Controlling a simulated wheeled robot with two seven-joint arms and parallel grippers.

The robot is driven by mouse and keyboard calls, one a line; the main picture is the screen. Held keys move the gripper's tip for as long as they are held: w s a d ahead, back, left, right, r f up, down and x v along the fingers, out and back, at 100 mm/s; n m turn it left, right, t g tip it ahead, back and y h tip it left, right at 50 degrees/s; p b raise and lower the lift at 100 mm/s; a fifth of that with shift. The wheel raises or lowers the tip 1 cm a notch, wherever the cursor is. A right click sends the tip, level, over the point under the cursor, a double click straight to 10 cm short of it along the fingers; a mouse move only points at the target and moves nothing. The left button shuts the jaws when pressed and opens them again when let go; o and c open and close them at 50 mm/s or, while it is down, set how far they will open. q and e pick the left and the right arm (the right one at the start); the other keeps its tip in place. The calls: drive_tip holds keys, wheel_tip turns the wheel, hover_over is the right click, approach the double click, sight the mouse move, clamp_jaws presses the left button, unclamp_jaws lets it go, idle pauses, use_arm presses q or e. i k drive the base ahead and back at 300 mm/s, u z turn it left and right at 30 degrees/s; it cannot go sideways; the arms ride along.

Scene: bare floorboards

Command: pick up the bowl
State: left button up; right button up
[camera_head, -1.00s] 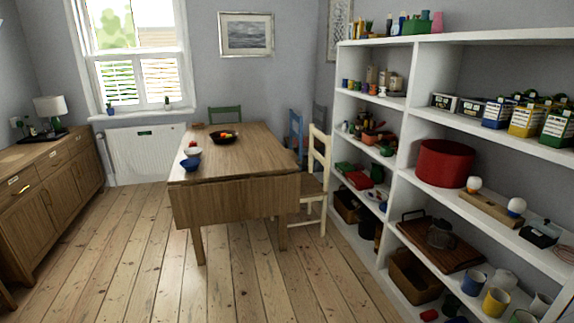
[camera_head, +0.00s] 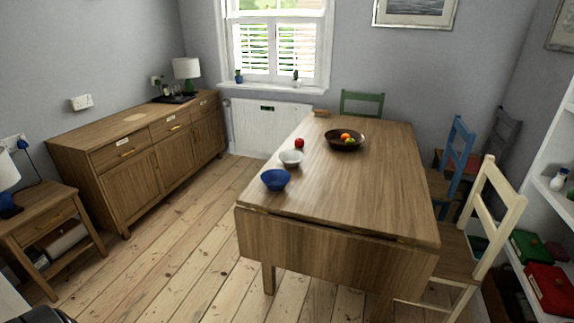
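A blue bowl (camera_head: 275,179) stands on the near left part of the wooden table (camera_head: 350,200). A smaller white bowl (camera_head: 291,158) stands just behind it and slightly to the right. A wide dark bowl (camera_head: 345,142) holding orange, yellow and green fruit stands farther back on the table. Neither of my grippers is in view. All three bowls stand on the tabletop with nothing touching them from above.
A red apple (camera_head: 299,143) lies behind the white bowl. A sideboard (camera_head: 140,150) runs along the left wall, with a side table (camera_head: 45,235) nearer. A cream chair (camera_head: 470,250) stands at the table's right. Floorboards (camera_head: 185,240) left of the table are clear.

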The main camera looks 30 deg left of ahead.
sight(275, 179)
drive_tip(key=u, duration=0.15)
drive_tip(key=i, duration=1.35)
drive_tip(key=u, duration=0.15)
